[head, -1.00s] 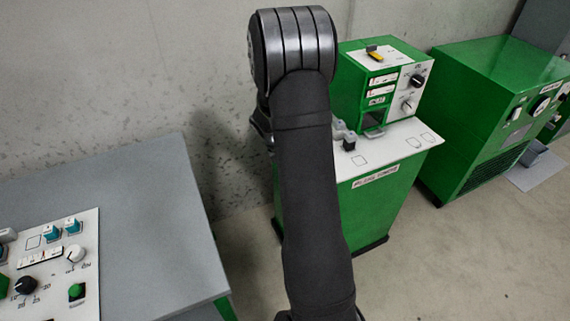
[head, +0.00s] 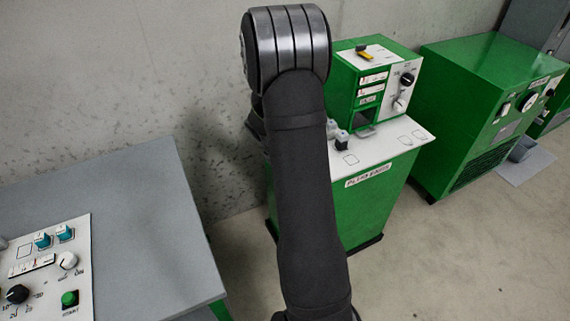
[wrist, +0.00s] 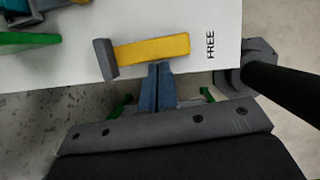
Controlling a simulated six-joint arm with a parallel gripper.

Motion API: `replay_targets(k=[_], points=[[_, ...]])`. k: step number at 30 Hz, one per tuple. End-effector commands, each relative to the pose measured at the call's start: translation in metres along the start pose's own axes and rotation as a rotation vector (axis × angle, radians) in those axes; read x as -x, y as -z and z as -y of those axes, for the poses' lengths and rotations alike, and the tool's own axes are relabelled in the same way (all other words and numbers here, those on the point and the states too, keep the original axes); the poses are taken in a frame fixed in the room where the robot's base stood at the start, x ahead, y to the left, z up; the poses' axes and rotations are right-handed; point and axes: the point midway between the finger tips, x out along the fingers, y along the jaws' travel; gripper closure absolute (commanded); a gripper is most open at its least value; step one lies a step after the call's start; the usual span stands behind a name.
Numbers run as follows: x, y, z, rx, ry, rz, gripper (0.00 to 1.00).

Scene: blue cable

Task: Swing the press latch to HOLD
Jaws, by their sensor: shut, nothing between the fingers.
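In the wrist view, a yellow latch bar (wrist: 160,48) with a dark grey end block (wrist: 104,58) lies on a white panel (wrist: 222,75). The word FREE is printed to the right of the bar. My gripper (wrist: 158,72) is shut and empty. Its blue fingertips are just below the bar's lower edge in the picture; I cannot tell whether they touch it. In the head view, a yellow and dark lever (head: 364,53) sits on the green machine's white top. My arm hides my gripper there.
The green machine (head: 340,85) stands on a white-topped stand (head: 400,132) beside my arm. Another green cabinet (head: 470,95) is to the right. A grey table (head: 150,200) with a control panel (head: 75,285) is at the left. Bare floor lies at the right front.

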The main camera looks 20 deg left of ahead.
Motion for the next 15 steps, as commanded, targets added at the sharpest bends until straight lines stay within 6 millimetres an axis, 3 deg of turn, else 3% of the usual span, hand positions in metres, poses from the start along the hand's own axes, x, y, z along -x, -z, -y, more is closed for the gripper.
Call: replay_targets(k=[15], points=[[-0.008, -0.020, 0.010, 0.332, -0.134, 0.000, 1.00]])
